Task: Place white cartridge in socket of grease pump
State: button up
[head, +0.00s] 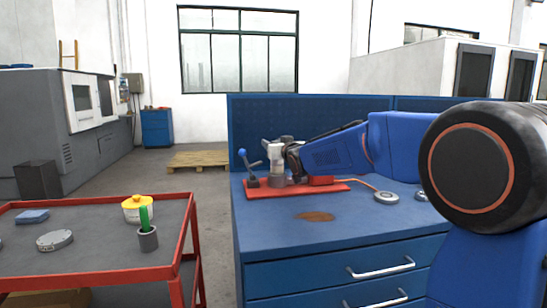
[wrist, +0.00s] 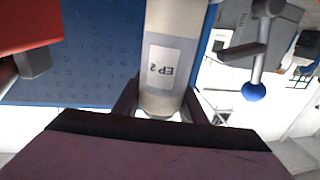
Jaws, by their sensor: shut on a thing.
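My gripper (head: 284,154) is over the grease pump on the bench. In the wrist view its two dark fingers (wrist: 160,106) are shut on the white cartridge (wrist: 163,65), a pale cylinder with an "EP 2" label. In the head view the white cartridge (head: 273,166) looks upright, directly above or partly in the grey socket (head: 277,187). I cannot tell how deep it sits. The grease pump (head: 335,187) has a red base plate and a lever with a blue knob (head: 242,153) left of the socket. The knob also shows in the wrist view (wrist: 253,92).
The blue bench (head: 330,228) has a backboard (head: 320,108) behind the pump. A round grey disc (head: 386,197) and a brown stain (head: 316,216) lie on it. A red-framed cart (head: 100,270) at left holds a green cartridge (head: 145,218) in a grey cup and a yellow-lidded tub (head: 133,204).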

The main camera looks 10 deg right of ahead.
aim_at(276, 166)
notch_tip(276, 166, down, 4)
jog(key=shift+r, duration=0.1)
dwell(0.4)
jog(key=o, duration=1.2)
jog(key=shift+s, duration=0.3)
jog(key=s, duration=0.3)
jog(key=s+d, duration=0.1)
jog(key=s, duration=0.3)
jog(key=s+d, duration=0.1)
jog(key=s, duration=0.3)
jog(key=shift+s, duration=0.15)
